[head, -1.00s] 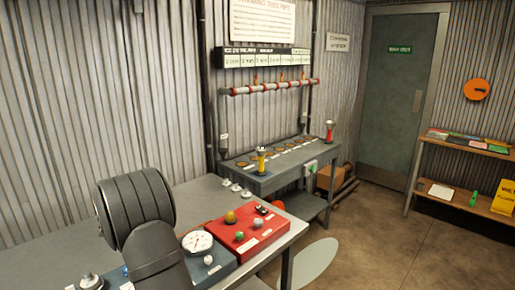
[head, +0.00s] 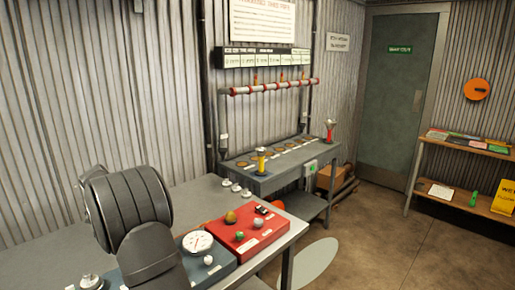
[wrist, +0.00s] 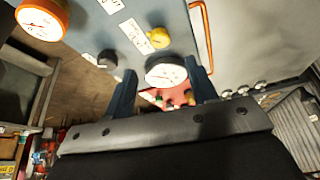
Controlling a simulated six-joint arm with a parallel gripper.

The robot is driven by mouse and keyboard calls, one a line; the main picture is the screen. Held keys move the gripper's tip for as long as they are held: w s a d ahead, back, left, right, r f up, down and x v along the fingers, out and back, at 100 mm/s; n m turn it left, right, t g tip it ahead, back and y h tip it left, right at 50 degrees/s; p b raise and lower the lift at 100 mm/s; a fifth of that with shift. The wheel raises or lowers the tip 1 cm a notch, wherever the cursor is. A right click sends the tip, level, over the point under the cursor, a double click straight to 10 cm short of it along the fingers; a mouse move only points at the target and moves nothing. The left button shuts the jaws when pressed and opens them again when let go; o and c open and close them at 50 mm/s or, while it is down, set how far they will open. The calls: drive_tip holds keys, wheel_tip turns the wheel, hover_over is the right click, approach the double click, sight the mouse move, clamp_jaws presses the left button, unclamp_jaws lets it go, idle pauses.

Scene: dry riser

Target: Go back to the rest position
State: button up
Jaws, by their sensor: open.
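My gripper (wrist: 160,66) shows in the wrist view with its two dark fingers apart and nothing held between them. A white-faced gauge (wrist: 165,73) appears in the gap between the fingers, farther off; I cannot tell the distance. In the head view my arm fills the lower left, and my gripper is out of sight there. A blue-grey panel with a white dial (head: 197,242) lies on the grey bench (head: 190,200), just right of my arm.
A red panel (head: 262,229) with several knobs sits beside the dial. The wrist view shows an orange-rimmed gauge (wrist: 42,18), a yellow knob (wrist: 158,38) and an orange handle (wrist: 203,38). A second bench (head: 285,175) stands behind, with open floor (head: 390,245) at right.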

drive_tip(key=x, duration=1)
drive_tip(key=shift+d+f, duration=0.1)
drive_tip(key=shift+f, duration=0.15)
drive_tip(key=shift+s+r+n+t, duration=0.15)
drive_tip(key=shift+n+t, duration=0.15)
drive_tip(key=shift+n, duration=0.5)
drive_tip(key=n+y, duration=0.1)
drive_tip(key=n, duration=0.1)
drive_tip(key=shift+d+n, duration=0.15)
drive_tip(key=shift+n, duration=0.15)
drive_tip(key=n, duration=0.2)
drive_tip(key=n+t+y, duration=0.1)
drive_tip(key=n, duration=0.1)
drive_tip(key=shift+d+y, duration=0.15)
drive_tip(key=shift+y, duration=0.15)
drive_tip(key=shift+d+n+y, duration=0.15)
drive_tip(key=shift+n+y, duration=0.75)
drive_tip(key=shift+n, duration=1.6)
drive_tip(key=shift+d+n+y, duration=0.15)
drive_tip(key=shift+n+y, duration=0.65)
drive_tip(key=shift+n, duration=1.2)
